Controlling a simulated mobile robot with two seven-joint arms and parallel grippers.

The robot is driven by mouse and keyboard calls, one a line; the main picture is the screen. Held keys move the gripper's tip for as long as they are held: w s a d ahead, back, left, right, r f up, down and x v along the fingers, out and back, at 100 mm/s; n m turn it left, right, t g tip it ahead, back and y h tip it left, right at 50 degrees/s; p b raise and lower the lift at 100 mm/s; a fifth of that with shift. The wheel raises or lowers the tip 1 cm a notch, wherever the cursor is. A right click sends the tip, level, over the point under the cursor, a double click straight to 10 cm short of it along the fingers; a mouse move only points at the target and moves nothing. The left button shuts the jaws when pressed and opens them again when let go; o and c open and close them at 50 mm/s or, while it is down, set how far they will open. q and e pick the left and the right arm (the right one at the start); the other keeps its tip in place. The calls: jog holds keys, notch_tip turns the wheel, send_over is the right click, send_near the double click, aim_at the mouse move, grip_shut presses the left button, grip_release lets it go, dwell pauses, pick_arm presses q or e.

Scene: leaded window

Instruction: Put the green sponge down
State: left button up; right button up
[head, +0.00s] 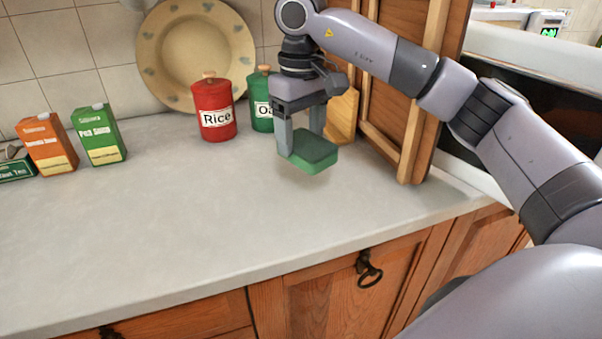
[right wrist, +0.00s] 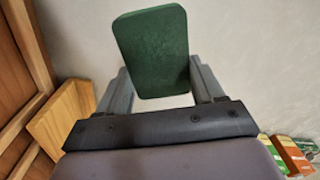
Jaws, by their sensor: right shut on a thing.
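The green sponge (head: 313,154) is held between the fingers of my right gripper (head: 302,143), above the back right part of the grey counter. In the head view a soft shadow lies on the counter under the sponge, and the size of the gap is hard to tell. In the right wrist view the sponge (right wrist: 151,50) sticks out past the fingers of the gripper (right wrist: 157,88), with one finger on each side. My left gripper is not in view.
A red rice canister (head: 214,112) and a green canister (head: 261,100) stand behind, near a plate (head: 180,45). A wooden board (head: 343,115) and a wooden door (head: 400,90) are close on the right. Cartons (head: 100,137) stand at left. The counter (head: 190,215) is clear in front.

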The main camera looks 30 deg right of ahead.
aim_at(301, 139)
jog(key=shift+f, duration=3.75)
jog(key=shift+f, duration=0.1)
jog(key=o, duration=1.1)
notch_tip(301, 139, up, 12)
jog(key=shift+r+p, duration=0.15)
jog(key=shift+p, duration=0.15)
